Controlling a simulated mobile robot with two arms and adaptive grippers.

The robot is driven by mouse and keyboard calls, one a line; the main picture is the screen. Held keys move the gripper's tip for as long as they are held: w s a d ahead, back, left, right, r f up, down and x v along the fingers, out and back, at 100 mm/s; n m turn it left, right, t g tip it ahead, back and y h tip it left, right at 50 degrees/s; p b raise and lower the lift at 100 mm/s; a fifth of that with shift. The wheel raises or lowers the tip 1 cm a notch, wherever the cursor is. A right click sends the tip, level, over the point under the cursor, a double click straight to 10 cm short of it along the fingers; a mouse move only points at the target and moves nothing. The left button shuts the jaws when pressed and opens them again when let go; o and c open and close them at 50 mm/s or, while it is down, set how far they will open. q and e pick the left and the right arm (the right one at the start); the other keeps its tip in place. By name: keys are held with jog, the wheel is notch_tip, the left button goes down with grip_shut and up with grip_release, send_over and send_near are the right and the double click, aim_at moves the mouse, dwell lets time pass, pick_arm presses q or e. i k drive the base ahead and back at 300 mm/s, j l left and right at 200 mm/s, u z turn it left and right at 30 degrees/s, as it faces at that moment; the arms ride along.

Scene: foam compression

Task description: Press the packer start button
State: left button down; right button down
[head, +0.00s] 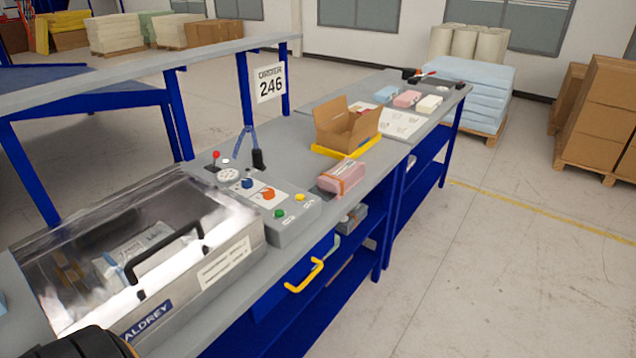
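The packer (225,265) is a grey box with a clear lid and a black handle, at the lower left on the bench. The lid is down, and a pale packet shows inside. Its control panel (290,230) sits at its far right end. The small labels are too small to read. Neither gripper shows; only a dark ribbed rounded part enters at the bottom left corner.
A pink packet (342,177) lies on the bench just beyond the panel. Behind it stand an open cardboard box (347,127) on a yellow tray and a board with several blocks. A yellow handle (305,276) sticks out below the bench edge.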

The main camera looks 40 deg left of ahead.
aim_at(280, 213)
jog(key=i, duration=1.05)
jog(key=i+u, duration=0.1)
jog(key=i, duration=1)
jog(key=i+l, duration=0.1)
jog(key=i, duration=0.95)
jog(key=u, duration=5.15)
